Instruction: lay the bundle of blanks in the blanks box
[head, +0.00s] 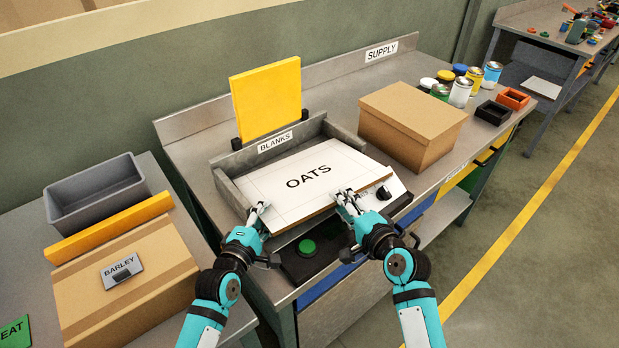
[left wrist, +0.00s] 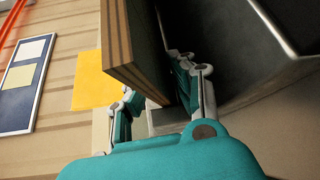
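The bundle of blanks (head: 290,196) is a flat white-topped stack marked OATS. In the head view it lies over the blanks box (head: 228,190), a grey tray labelled BLANKS, and covers most of its inside. Whether it touches the box floor is hidden. My left gripper (head: 262,207) is at the bundle's near left edge, my right gripper (head: 345,199) at its near edge farther right. In the left wrist view the layered brown edge of the bundle (left wrist: 145,50) sits between my left fingers, which look closed on it. My right gripper's lower finger is hidden beneath the bundle.
A yellow panel (head: 267,100) stands behind the box. A closed carton (head: 412,125) is to its right, with several cans beyond. A green button (head: 307,247) is in front. On the left table are a grey bin (head: 95,195) and a BARLEY carton (head: 125,285).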

